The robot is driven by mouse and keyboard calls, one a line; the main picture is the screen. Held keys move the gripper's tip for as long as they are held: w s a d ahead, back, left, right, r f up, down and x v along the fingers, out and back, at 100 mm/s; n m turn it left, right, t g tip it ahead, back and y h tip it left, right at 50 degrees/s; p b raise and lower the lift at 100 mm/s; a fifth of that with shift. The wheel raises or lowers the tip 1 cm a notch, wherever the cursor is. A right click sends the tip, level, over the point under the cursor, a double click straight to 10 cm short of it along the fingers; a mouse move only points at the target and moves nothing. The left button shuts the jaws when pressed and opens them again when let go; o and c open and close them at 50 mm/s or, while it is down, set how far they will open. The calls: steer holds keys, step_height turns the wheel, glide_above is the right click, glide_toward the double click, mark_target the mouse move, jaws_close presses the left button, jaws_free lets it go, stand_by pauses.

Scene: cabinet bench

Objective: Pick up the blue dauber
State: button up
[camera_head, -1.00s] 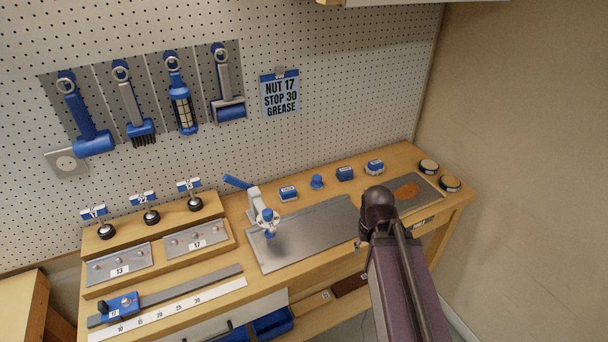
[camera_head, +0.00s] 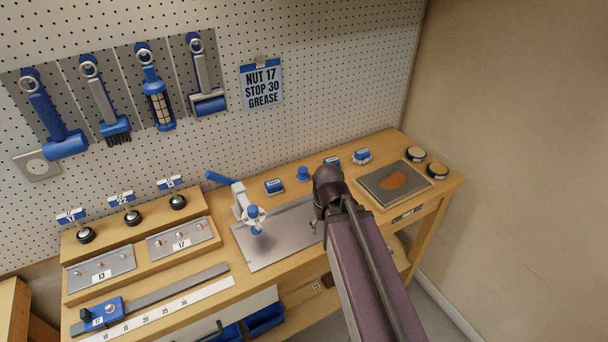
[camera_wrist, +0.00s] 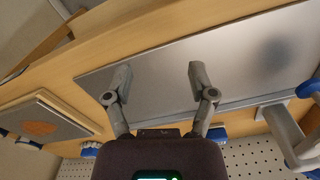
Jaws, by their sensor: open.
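A small blue knob-shaped piece (camera_head: 303,174), which looks like the blue dauber, stands upright near the back of the bench, beside blue labelled blocks. I cannot pick it out in the wrist view, where my gripper's body covers the middle bottom. My gripper (camera_wrist: 158,80) is open and empty, its two fingers apart over the bare steel plate (camera_wrist: 235,65).
A blue block (camera_head: 274,186) stands left of the dauber; another (camera_head: 331,162) is partly hidden by my arm. A blue scalloped piece (camera_head: 362,156) is farther right. A white stand with a blue lever (camera_head: 240,198) rises at the plate's left. A slab with an orange patch (camera_head: 370,192) lies right.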

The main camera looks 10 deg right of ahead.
mark_target(303, 169)
steer(key=w+r+m+p, duration=0.2)
steer(key=w+r+p, duration=0.1)
steer(key=w, duration=0.6)
steer(key=w+r+m+p, duration=0.1)
steer(key=w+r+p, duration=0.3)
steer(key=w, duration=0.6)
steer(key=w+a+r+m+p, duration=0.1)
steer(key=w+r+m+p, duration=0.1)
steer(key=w, duration=0.8)
steer(key=shift+w+r+m+p, duration=0.2)
steer(key=shift+r+m+p, duration=0.1)
steer(key=shift+r+p, duration=0.4)
steer(key=shift+f, duration=0.2)
step_height(303, 169, down, 8)
steer(key=b, duration=0.8)
steer(key=shift+f+b, duration=0.15)
steer(key=shift+b, duration=0.2)
steer(key=shift+s+d+f+b, duration=0.15)
steer(key=shift+f+b, duration=2.45)
steer(key=shift+s, duration=0.1)
steer(key=c, duration=1.3)
